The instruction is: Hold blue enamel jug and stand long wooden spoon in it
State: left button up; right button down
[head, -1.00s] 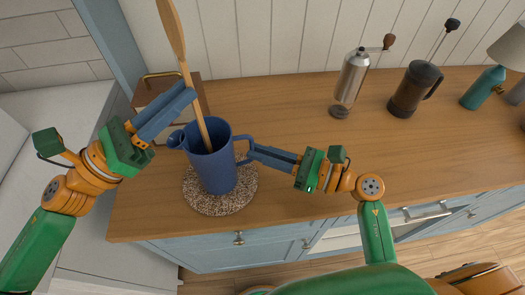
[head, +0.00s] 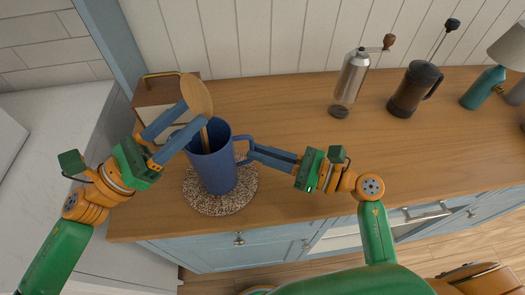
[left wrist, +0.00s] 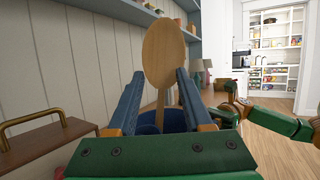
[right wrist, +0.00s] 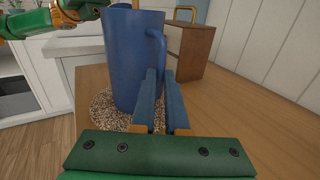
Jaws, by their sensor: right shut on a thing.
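The blue enamel jug (head: 218,170) stands upright on a round speckled mat (head: 222,207) near the counter's front edge. My right gripper (head: 251,150) is shut on the jug's handle; in the right wrist view the fingers meet the handle (right wrist: 157,52). The long wooden spoon (head: 197,95) stands in the jug, its broad end up above the rim and its lower handle hidden inside. My left gripper (head: 194,113) is open at the jug's rim, its fingers spread on either side of the spoon. The left wrist view shows the spoon's broad end (left wrist: 163,52) just beyond the parted fingers.
A wooden box with a brass handle (head: 160,92) stands behind the jug at the left. A coffee grinder (head: 349,85), a dark French press (head: 412,90) and a teal lamp (head: 483,88) stand to the right. The middle of the counter (head: 290,110) is clear.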

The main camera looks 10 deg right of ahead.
pick_arm(q)
jog(key=v, duration=1.2)
dwell(0.3)
pick_arm(e)
jog(key=c, duration=0.8)
grip_release()
jog(key=shift+c, duration=0.2)
